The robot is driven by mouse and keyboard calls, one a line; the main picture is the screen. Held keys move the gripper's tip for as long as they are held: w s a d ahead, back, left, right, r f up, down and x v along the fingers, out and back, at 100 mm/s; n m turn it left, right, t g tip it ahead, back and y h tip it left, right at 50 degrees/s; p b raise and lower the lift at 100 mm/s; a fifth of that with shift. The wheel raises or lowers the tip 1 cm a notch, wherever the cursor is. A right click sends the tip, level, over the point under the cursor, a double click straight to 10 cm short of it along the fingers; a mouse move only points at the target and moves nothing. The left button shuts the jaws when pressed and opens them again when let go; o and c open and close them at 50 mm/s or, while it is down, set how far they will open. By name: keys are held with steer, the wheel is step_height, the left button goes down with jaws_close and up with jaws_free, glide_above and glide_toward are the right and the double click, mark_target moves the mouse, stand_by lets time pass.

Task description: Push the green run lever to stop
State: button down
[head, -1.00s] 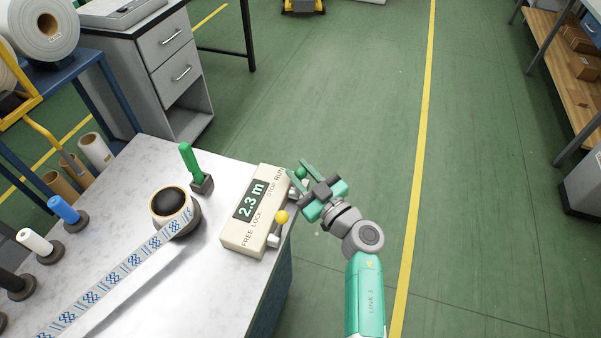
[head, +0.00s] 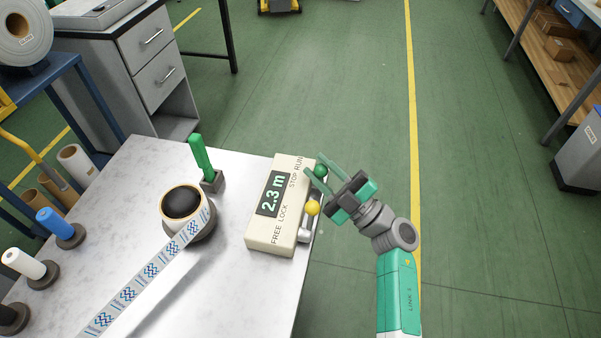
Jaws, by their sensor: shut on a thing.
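The cream control box (head: 262,228) sits at the right edge of the table. Its display reads 2.3 m, and its top is marked STOP, RUN, FREE and LOCK. The green knob of the run lever (head: 320,171) is on the box's right side, beside the STOP and RUN marks. I cannot tell which mark it is nearer. My gripper (head: 319,166) reaches in from the right, with its fingers shut on the green knob. The lever's stem is mostly hidden. A yellow-knobbed lever (head: 312,208) stands by FREE and LOCK, close to my gripper's lower side.
The white table (head: 240,277) holds a roll with a printed web (head: 140,286), a green-handled post (head: 202,155) and blue (head: 54,222) and white (head: 22,264) spools. A drawer cabinet (head: 150,65) stands behind.

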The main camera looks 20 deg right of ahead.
steer(key=shift+f, duration=0.1)
stand_by(0.4)
steer(key=c, duration=1.1)
jaws_free()
steer(key=shift+d, duration=0.1)
steer(key=shift+c, duration=0.2)
